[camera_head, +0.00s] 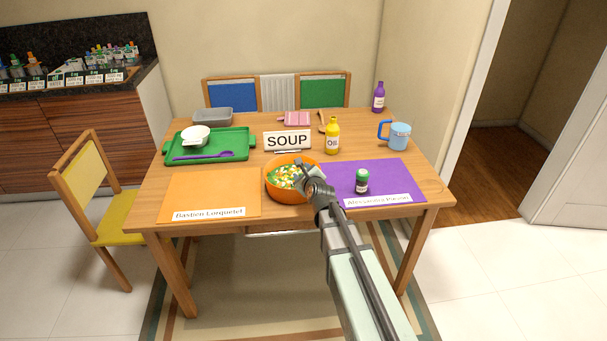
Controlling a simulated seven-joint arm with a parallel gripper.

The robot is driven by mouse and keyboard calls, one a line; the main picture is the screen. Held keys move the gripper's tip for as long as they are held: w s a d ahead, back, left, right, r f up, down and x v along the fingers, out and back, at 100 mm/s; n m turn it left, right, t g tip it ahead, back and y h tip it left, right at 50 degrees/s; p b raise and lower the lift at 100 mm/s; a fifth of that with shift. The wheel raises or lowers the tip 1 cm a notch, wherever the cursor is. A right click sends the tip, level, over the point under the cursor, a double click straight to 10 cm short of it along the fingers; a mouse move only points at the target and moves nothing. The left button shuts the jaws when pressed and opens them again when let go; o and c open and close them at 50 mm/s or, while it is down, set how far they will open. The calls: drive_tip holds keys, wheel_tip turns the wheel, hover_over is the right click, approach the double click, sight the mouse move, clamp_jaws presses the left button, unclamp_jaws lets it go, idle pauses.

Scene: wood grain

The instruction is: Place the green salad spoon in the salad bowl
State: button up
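An orange bowl (291,193) with a mix of green, yellow and white pieces stands at the middle of the table's near side. My gripper (304,172) is over the bowl's right part, pointing down and left, and hides some of the rim. Its fingers are too small and dark to tell whether they are open or shut, or hold anything. A small greenish patch shows beside the gripper; I cannot tell what it is. I cannot make out a green salad spoon. A purple spoon (203,156) lies on the green tray (236,137) at the left.
A SOUP sign (287,141) and a yellow oil bottle (332,136) stand behind the bowl. A green jar (362,181) stands on the purple mat (398,178), right of my gripper. A blue mug (399,136) is farther right. The orange mat (211,190) is clear except for a name card.

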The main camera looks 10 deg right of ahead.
drive_tip(key=r+v, duration=0.1)
drive_tip(key=v, duration=0.7)
drive_tip(key=shift+w, duration=0.2)
